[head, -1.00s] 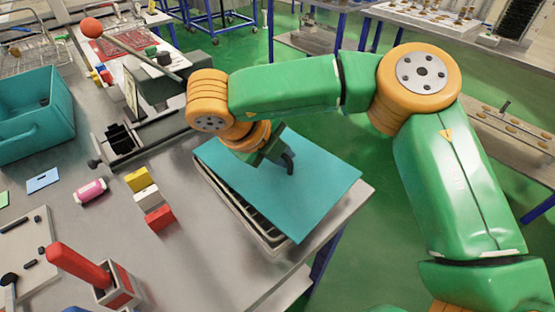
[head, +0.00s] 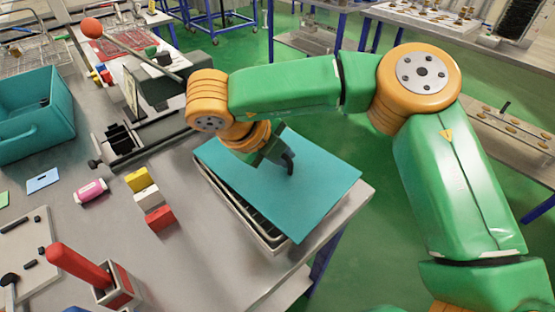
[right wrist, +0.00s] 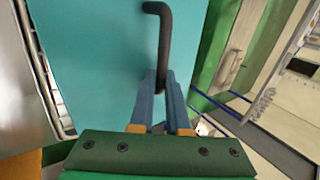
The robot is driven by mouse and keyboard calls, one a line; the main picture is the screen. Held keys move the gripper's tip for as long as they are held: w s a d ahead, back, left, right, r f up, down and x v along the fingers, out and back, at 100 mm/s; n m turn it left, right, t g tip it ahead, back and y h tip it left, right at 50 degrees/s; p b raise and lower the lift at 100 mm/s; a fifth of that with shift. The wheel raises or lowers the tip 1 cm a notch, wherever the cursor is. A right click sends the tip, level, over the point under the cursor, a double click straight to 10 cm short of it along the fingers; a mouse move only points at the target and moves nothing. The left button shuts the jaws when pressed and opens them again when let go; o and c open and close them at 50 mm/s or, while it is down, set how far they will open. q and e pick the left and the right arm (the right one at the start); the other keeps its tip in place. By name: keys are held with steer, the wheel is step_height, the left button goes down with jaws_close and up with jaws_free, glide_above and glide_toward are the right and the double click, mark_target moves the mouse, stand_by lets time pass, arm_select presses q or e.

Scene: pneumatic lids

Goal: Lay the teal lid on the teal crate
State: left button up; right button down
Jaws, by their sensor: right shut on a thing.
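The teal lid (head: 305,192) is a flat panel with a dark bent handle (head: 289,162) on top. It lies over a pale wire rack or tray (head: 262,240) at the table's right corner; I cannot tell whether it touches it. My right gripper (head: 280,158) is at the handle. In the right wrist view the blue fingers (right wrist: 165,85) are shut on the handle (right wrist: 163,40), with the lid (right wrist: 90,60) beyond. The teal crate (head: 38,115) stands open-topped at the far left of the table, well away from the lid. My left gripper is not in view.
Yellow (head: 138,179), white and red (head: 160,218) blocks and a pink spool (head: 90,192) lie between crate and lid. A grey machine with a red-balled lever (head: 92,28) stands behind. A red-handled tool (head: 78,268) stands at the front left.

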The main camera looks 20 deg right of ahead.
mark_target(283, 156)
steer(key=shift+r, duration=0.15)
steer(key=shift+r+p, duration=0.85)
steer(key=shift+r, duration=0.6)
steer(key=shift+f, duration=0.1)
